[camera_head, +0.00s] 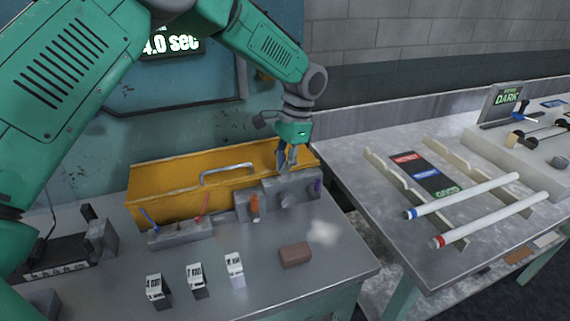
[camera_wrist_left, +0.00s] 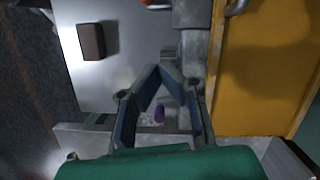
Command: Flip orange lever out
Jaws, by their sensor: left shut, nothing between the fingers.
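The orange lever (camera_head: 254,204) stands upright on a small grey block in front of the yellow toolbox, in the head view. My left gripper (camera_head: 286,165) points down, right of the orange lever and higher in the picture, over the grey fixture with a round knob (camera_head: 287,198). It is shut and empty, and its fingertips meet in the left wrist view (camera_wrist_left: 166,72). I cannot make out the orange lever in the wrist view. A purple lever (camera_head: 317,186) is at the right end of the grey fixture; it also shows between my finger links in the wrist view (camera_wrist_left: 159,113). My right gripper is out of view.
The yellow toolbox (camera_head: 160,194) with a metal handle stands close behind the levers.

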